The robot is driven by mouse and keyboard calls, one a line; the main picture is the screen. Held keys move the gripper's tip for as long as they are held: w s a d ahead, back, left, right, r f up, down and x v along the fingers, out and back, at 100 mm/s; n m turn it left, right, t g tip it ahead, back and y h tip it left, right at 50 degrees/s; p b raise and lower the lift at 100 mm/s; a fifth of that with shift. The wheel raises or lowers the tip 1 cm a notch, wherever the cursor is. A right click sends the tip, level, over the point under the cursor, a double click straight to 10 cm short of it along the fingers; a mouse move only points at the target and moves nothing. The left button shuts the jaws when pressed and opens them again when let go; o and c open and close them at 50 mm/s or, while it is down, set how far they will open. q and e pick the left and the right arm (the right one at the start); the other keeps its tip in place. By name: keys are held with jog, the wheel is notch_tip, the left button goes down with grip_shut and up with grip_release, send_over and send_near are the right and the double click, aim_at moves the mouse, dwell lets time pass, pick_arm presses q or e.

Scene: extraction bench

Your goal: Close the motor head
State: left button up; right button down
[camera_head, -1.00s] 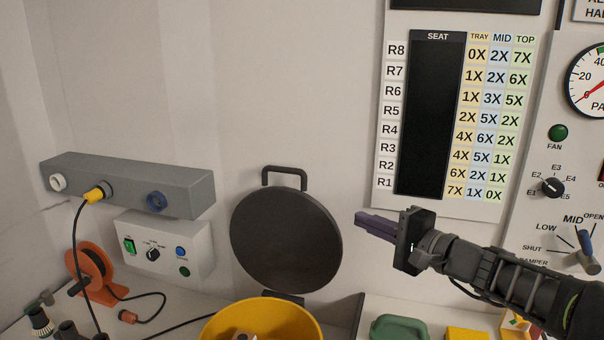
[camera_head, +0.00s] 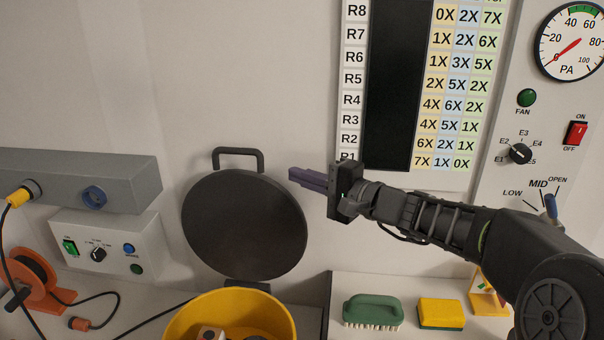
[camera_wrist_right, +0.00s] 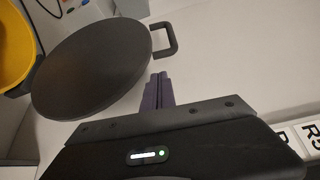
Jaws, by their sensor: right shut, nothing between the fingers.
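The motor head is a dark round lid (camera_head: 245,226) with a bar handle (camera_head: 238,158) at its top. It stands tilted up and open behind a yellow drum (camera_head: 232,312). My right gripper (camera_head: 293,175) is shut and empty, just right of the lid's upper right edge and below the handle's level. In the right wrist view the lid (camera_wrist_right: 92,68) and its handle (camera_wrist_right: 168,40) lie beyond the shut fingers (camera_wrist_right: 158,84), which are close to the lid's rim. I cannot tell whether they touch it. My left gripper is not in view.
A grey box with sockets (camera_head: 128,182) and a white switch box (camera_head: 110,240) are on the left. A green brush (camera_head: 372,310) and a yellow sponge (camera_head: 441,313) lie at the lower right. A seat chart (camera_head: 455,90) and a gauge (camera_head: 570,40) are on the wall.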

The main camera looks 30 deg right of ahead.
jog(key=p+x, duration=0.2)
jog(key=x, duration=0.4)
jog(key=shift+w+a, duration=0.15)
jog(key=shift+w, duration=0.25)
jog(key=shift+w+a+f, duration=0.1)
jog(key=shift+w+a, duration=0.1)
jog(key=shift+w, duration=0.2)
